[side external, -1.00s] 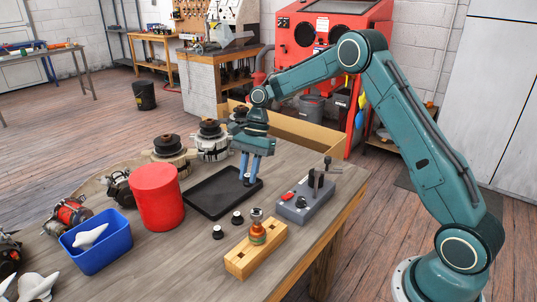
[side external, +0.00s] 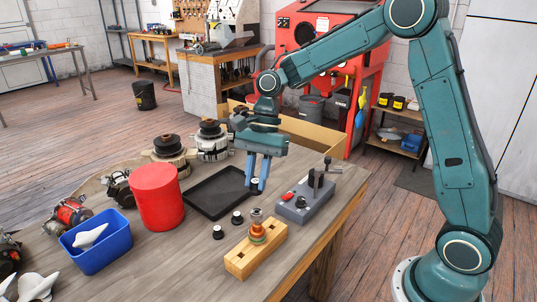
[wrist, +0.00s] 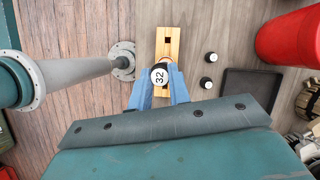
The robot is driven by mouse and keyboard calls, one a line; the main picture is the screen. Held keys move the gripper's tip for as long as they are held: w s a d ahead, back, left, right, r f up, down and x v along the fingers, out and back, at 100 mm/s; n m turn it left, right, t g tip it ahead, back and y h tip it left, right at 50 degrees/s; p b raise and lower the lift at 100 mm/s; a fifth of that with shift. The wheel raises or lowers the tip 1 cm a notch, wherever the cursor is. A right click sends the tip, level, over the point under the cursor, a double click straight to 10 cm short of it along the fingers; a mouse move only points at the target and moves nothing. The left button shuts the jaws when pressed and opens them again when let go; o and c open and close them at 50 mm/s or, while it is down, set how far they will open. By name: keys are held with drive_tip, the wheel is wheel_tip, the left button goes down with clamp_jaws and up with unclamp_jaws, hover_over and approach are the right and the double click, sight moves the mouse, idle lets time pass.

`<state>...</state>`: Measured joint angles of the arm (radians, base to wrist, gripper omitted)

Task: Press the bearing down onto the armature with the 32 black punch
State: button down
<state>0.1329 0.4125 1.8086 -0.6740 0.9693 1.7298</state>
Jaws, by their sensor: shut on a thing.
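My gripper (side external: 257,187) is shut on the 32 black punch (side external: 255,182), held in the air between the black tray and the grey fixture. In the wrist view, the punch's white top marked "32" (wrist: 160,76) shows between the blue fingers (wrist: 159,90). The armature (side external: 257,234), with copper-orange parts, stands upright in a wooden block (side external: 240,263). The metallic bearing (side external: 257,215) sits at its top; how far down it is seated is too small to tell. The punch is apart from both.
Two other black punches with white tops (side external: 218,232) (side external: 237,217) stand left of the block. A grey fixture with a lever (side external: 297,208) stands to its right. A black tray (side external: 200,208), a red cylinder (side external: 157,197) and a blue bin (side external: 113,252) are further left.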

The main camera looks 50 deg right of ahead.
sight(257, 192)
drive_tip(key=shift+f, duration=0.2)
drive_tip(key=shift+f, duration=2.05)
drive_tip(key=shift+f, duration=0.75)
idle(1.4)
drive_tip(key=shift+s+f, duration=0.1)
drive_tip(key=shift+f, duration=0.5)
idle(3.0)
